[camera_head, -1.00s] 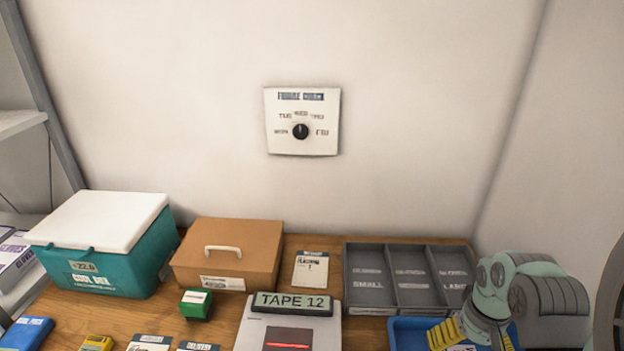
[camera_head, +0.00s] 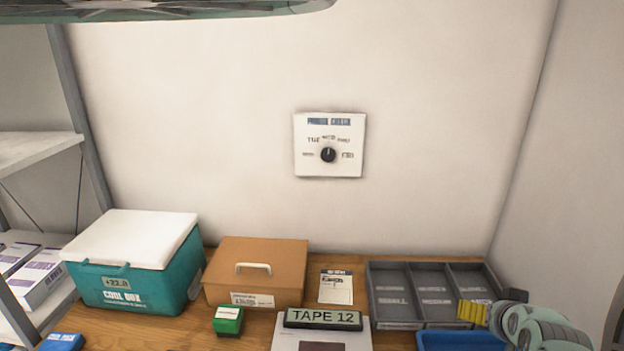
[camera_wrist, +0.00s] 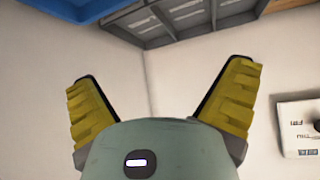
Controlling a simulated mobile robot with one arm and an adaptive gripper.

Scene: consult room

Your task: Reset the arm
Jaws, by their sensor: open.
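My gripper (camera_head: 490,304) is at the lower right of the head view, by the front right of the grey sorting tray. One yellow finger pad shows clearly there. In the wrist view my gripper (camera_wrist: 162,72) has its two yellow-padded fingers spread wide. It is open, with nothing between the fingers, and bare wall lies beyond them. The wrist picture appears upside down, with the tray at the top. Most of my arm is out of view.
The grey three-part tray (camera_head: 390,325) and a blue tray (camera_head: 455,341) lie close to my gripper. A label printer reading TAPE 12 (camera_head: 322,318), a brown box (camera_head: 255,290) and a teal cool box (camera_head: 150,285) stand leftward. A dial panel (camera_head: 345,165) hangs on the wall.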

